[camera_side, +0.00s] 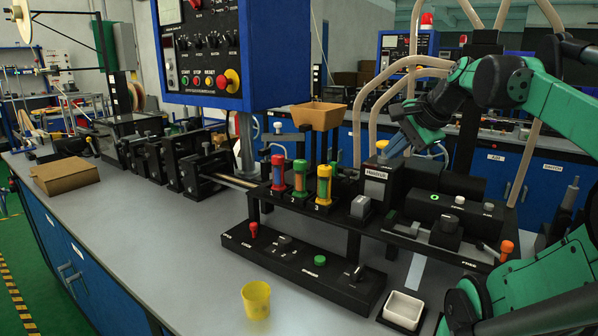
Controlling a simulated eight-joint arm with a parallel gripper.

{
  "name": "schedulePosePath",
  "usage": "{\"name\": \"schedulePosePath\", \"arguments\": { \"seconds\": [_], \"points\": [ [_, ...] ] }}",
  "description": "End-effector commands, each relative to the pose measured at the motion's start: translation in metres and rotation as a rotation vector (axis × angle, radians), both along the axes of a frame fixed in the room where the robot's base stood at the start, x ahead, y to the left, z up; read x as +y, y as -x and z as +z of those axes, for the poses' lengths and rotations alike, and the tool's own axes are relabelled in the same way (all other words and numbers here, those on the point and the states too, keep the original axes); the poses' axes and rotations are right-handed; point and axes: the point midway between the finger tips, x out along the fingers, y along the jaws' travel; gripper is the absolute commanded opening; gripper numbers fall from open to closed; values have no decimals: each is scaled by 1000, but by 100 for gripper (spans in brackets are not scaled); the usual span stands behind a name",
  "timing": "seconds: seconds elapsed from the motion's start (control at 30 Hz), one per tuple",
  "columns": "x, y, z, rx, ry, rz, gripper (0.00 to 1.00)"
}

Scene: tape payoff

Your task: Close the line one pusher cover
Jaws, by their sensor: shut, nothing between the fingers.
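My gripper (391,150) is at the right of centre, shut and empty. Its fingers point down and left, just above the black machine block with a small printed label (376,174). I cannot tell whether they touch it. Three upright coloured cylinders stand on the black rack, red (278,172), green (300,178) and yellow (324,184), with number marks in front. A black housing (455,212) with a green-lit ring lies to the right of the block. I cannot make out which part is the line one pusher cover, or whether it is open.
A control panel (200,50) hangs above the bench. A tan hopper (320,116) stands behind the cylinders. A yellow cup (256,300), a white tray (403,308) and a low black control box (300,262) are in front. A cardboard box (65,175) lies left; the left-front bench is clear.

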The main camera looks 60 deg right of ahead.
Motion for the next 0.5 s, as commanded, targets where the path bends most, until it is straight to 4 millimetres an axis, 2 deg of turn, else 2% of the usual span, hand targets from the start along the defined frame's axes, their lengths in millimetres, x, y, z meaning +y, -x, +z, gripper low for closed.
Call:
{"name": "schedulePosePath", "arguments": {
  "seconds": [0.17,0.5],
  "points": [
    [-8,4,1,-24,-27,-61,0],
    [-24,-29,-39,-22,-25,-54,0]
  ]
}}
